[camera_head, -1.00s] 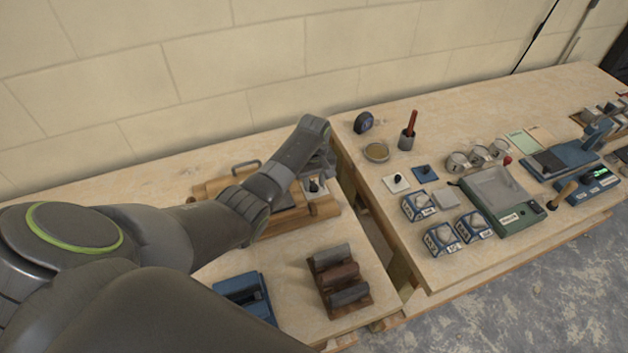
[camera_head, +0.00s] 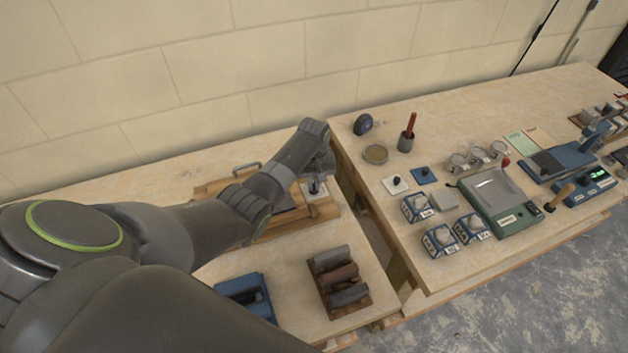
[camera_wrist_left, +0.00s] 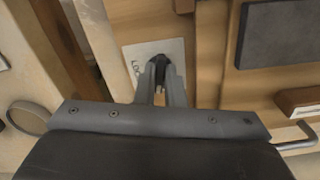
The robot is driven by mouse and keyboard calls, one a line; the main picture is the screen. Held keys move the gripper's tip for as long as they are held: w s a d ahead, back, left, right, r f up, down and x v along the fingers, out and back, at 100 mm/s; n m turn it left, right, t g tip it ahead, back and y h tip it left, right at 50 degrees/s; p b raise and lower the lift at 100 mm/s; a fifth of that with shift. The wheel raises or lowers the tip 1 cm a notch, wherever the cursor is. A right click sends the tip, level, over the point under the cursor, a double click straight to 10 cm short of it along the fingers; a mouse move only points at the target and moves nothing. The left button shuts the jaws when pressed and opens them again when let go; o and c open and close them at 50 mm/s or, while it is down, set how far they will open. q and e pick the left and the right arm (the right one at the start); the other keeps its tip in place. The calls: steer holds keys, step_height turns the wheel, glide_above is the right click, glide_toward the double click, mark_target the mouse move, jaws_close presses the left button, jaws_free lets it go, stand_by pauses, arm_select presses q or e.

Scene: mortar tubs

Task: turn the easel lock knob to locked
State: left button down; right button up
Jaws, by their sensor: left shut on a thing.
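The easel lock knob (camera_wrist_left: 159,62) is a small black knob on a pale plate (camera_wrist_left: 133,62) with dark lettering, only partly readable as "LOC". In the wrist view my left gripper (camera_wrist_left: 160,75) has its two grey fingers closed around the knob, hiding much of it. In the head view the left gripper (camera_head: 322,172) is at the right end of the wooden easel (camera_head: 275,228), and the plate (camera_head: 312,196) shows just below it. I cannot tell which position the knob points to. My right gripper is not in view.
A rack of dark cylinders (camera_head: 338,282) and a blue holder (camera_head: 243,296) stand in front of the easel. The wall is close behind.

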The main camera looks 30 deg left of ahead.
arm_select(q)
steer(key=m+p, duration=0.1)
steer(key=m, duration=0.2)
steer(key=shift+r+m, duration=0.1)
steer(key=shift+m, duration=0.3)
steer(key=m+p, duration=0.1)
steer(key=m, duration=0.2)
steer(key=shift+a+m, duration=0.1)
steer(key=shift+m, duration=0.2)
steer(key=m, duration=0.3)
steer(key=shift+a+m+p, duration=0.1)
steer(key=shift+m+p, duration=0.2)
steer(key=shift+m, duration=2.1)
steer(key=c, duration=1.5)
jaws_free()
